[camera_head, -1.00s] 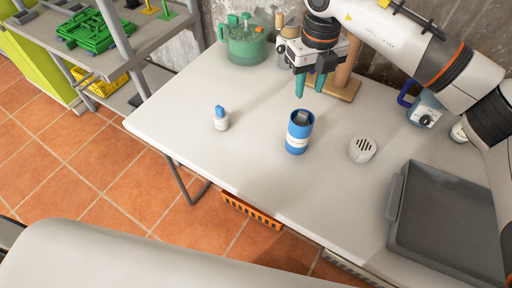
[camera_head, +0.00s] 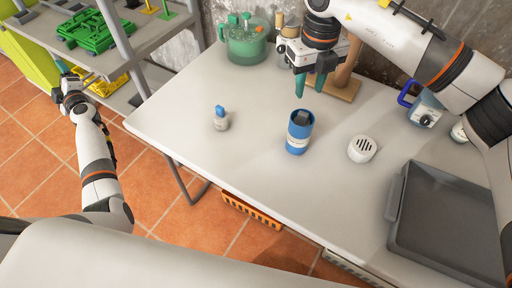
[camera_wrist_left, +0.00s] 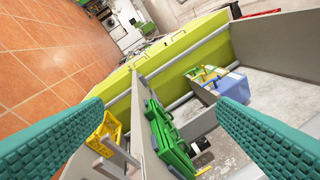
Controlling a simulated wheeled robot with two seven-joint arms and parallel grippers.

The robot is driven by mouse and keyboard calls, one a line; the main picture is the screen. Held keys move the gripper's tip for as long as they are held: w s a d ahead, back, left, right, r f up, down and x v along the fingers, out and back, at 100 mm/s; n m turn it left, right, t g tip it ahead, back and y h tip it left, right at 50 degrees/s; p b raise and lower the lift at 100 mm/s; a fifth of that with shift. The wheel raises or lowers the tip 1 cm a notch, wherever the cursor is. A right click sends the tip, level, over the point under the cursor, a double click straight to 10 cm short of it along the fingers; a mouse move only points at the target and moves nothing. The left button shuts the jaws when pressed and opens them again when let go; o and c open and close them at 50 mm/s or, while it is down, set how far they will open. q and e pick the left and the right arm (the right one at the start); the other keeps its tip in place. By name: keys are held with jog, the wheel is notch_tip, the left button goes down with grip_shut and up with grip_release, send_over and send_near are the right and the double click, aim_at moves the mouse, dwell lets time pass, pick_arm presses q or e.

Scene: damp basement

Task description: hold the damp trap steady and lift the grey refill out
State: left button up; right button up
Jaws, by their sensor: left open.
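The damp trap (camera_head: 297,145) is a blue cylinder with a pale band, upright on the table. The grey refill (camera_head: 302,117) sits inside its open top, with only its upper end showing. My right gripper (camera_head: 310,83) is above the back of the table, behind the damp trap and apart from it, with its teal fingers spread and nothing between them. My left gripper (camera_head: 63,70) is far left, off the table beside the shelf. In the left wrist view my left gripper (camera_wrist_left: 160,102) is open and empty, facing the shelf.
A slotted white cap (camera_head: 361,149) lies right of the trap, a small blue-topped bottle (camera_head: 221,119) left. A grey tray (camera_head: 448,222) fills the right side. A green pot (camera_head: 243,45) and a wooden stand (camera_head: 340,88) are at the back. The front left table is clear.

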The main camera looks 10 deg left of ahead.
pick_arm(q)
jog(key=w+d+r+m+t+h, duration=0.3)
jog(key=w+d+r+m+t, duration=0.45)
jog(key=w+d+r, duration=0.4)
jog(key=w+d+r+m+t+h, duration=0.1)
jog(key=d+m+t+h, duration=0.2)
jog(key=d+m+h, duration=0.5)
jog(key=w+d+r+m+t+h, duration=0.2)
jog(key=d+m+t+h, duration=0.15)
jog(key=d, duration=0.85)
jog(key=s+d+f+m+g+h, duration=0.1)
jog(key=d+f+m+g+h, duration=0.15)
jog(key=d+m+h, duration=0.45)
jog(key=m+g+h, duration=0.6)
jog(key=g+h, duration=0.3)
jog(key=h, duration=0.1)
send_near(288, 140)
jog(key=w+a+r, duration=0.3)
jog(key=w+r, duration=0.6)
jog(key=r, duration=0.1)
jog(key=s+d+f+g, duration=0.1)
jog(key=s+f, duration=0.1)
jog(key=s+d+f+m+g, duration=0.1)
jog(key=s+f, duration=0.2)
jog(key=s+d+f+m+g, duration=0.1)
jog(key=s+f, duration=0.1)
jog(key=f, duration=0.1)
jog(key=shift+s+f, duration=0.2)
jog(key=x, duration=1.2)
jog(key=shift+c, duration=0.3)
